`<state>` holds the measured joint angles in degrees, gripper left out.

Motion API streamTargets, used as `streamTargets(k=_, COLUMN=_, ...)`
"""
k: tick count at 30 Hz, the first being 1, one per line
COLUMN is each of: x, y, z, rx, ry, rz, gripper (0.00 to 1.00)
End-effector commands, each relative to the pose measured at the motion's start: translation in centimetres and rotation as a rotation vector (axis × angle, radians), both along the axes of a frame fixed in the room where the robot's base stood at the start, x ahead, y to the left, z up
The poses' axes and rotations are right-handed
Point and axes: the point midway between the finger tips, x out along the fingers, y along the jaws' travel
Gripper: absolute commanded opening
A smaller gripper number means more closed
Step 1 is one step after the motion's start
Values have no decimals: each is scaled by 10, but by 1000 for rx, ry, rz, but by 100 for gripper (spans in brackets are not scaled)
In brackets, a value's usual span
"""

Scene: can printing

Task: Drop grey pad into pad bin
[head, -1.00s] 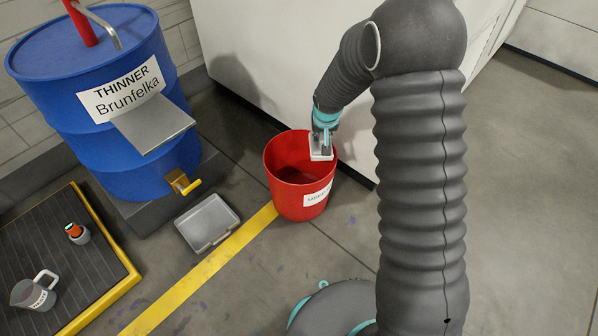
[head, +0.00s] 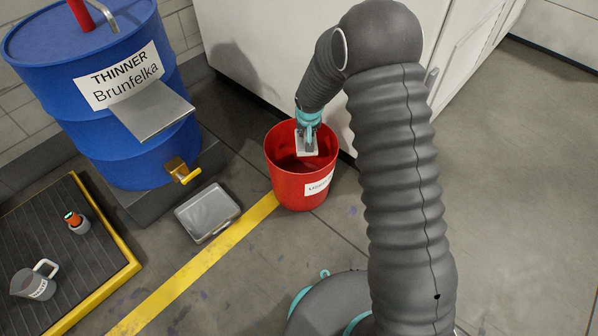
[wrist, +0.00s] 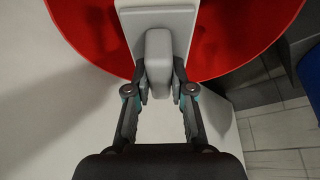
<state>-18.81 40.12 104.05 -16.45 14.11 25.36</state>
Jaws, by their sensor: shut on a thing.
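The pad bin is a red bucket (head: 287,185) with a white label, standing on the floor against the white cabinet. My gripper (head: 308,143) is over the bin's opening at its back right part. It is shut on the grey pad (head: 306,150), a light grey slab with a raised grip block. In the wrist view my gripper's fingers (wrist: 159,85) close on the block of the grey pad (wrist: 128,22), and the red bin (wrist: 225,55) lies behind it. How far the pad is below the rim is hard to tell.
A blue thinner drum (head: 75,85) with a metal shelf (head: 152,108) and yellow-handled tap stands at left. A metal tray (head: 207,212) lies on the floor beside a yellow line. A dark platform (head: 55,225) holds a jug and a small bottle. A white cabinet (head: 270,50) stands behind the bin.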

Motion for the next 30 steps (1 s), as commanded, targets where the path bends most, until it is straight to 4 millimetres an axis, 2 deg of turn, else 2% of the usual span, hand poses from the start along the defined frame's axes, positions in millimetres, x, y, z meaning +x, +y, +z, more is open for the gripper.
streamTargets(k=8, x=0, y=-1, z=-2, rx=0, ry=0, rz=-1, gripper=0)
streamTargets(k=9, x=0, y=-1, z=-2, rx=0, ry=0, rz=-1, gripper=27)
streamTargets(k=12, x=0, y=-1, z=-2, rx=0, ry=0, rz=-1, gripper=52)
streamTargets(k=23, x=-1, y=-1, z=0, rx=0, ry=0, rz=-1, gripper=52)
streamTargets(k=26, x=-3, y=-1, z=9, rx=0, ry=-2, rz=0, gripper=52)
streamTargets(k=30, x=-12, y=-2, z=30, rx=1, ry=-3, rz=-1, gripper=52)
